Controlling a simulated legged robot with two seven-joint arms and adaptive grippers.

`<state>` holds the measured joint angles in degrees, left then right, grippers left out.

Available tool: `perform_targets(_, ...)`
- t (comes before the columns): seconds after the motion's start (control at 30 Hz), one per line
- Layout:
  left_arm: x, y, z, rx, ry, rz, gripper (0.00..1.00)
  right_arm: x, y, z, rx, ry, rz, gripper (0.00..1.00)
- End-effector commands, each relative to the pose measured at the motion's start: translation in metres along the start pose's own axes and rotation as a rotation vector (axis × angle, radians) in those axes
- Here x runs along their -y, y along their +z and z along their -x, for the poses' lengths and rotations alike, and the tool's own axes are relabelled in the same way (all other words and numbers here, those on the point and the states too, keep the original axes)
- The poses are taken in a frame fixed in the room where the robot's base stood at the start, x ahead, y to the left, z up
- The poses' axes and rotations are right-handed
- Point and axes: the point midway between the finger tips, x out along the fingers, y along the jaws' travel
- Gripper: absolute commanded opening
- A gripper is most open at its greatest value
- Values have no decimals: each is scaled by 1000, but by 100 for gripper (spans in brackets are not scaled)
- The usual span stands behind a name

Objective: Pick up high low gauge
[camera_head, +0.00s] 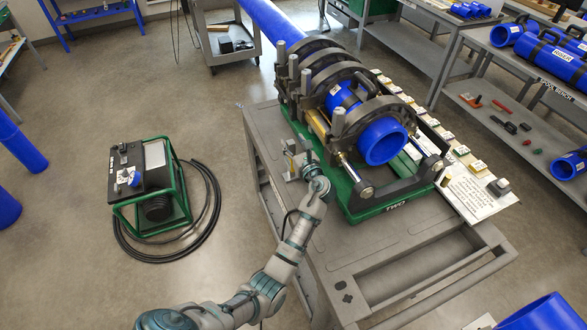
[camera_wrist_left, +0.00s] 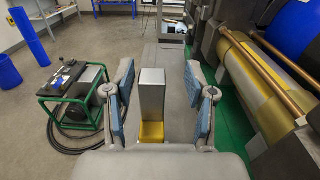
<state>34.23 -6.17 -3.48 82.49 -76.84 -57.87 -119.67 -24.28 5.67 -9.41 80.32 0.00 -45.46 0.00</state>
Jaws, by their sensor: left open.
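A silver upright block with a yellow foot, which looks like the high low gauge (camera_wrist_left: 152,88), stands on the cart top in the left wrist view. In the head view, the gauge (camera_head: 291,147) is small and partly hidden beside the green base of the pipe machine. My left gripper (camera_head: 299,166) is open at the cart's left side. In the left wrist view, its blue-padded fingers (camera_wrist_left: 159,82) stand on either side of the gauge, with gaps on both sides. My right gripper is not in view.
The fusion machine (camera_head: 350,95) holding a blue pipe (camera_head: 383,141) stands close right of the gauge. The grey cart (camera_head: 262,130) has free top room at its left edge. A green-framed power unit (camera_head: 150,190) with black hoses stands on the floor at left.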

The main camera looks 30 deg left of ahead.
Motion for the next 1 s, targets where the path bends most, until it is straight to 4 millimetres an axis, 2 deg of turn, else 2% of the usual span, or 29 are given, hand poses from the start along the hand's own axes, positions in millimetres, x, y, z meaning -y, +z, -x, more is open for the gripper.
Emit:
perform_targets(0.07,-1,0,-1,0,1,0,55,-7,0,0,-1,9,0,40)
perform_targets(0.1,-2,-1,-1,-1,1,0,50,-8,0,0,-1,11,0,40)
perform_targets(0.3,-3,-2,-3,-3,1,1,0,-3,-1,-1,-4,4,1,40)
perform_targets(0.5,-1,0,-1,0,1,-1,0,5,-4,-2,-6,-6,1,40)
perform_targets(0.77,0,0,0,-1,1,-1,0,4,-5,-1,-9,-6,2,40)
perform_targets(0.93,0,13,0,1,0,1,0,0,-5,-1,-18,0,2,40)
perform_targets(1.0,-1,22,0,2,0,2,0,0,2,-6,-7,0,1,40)
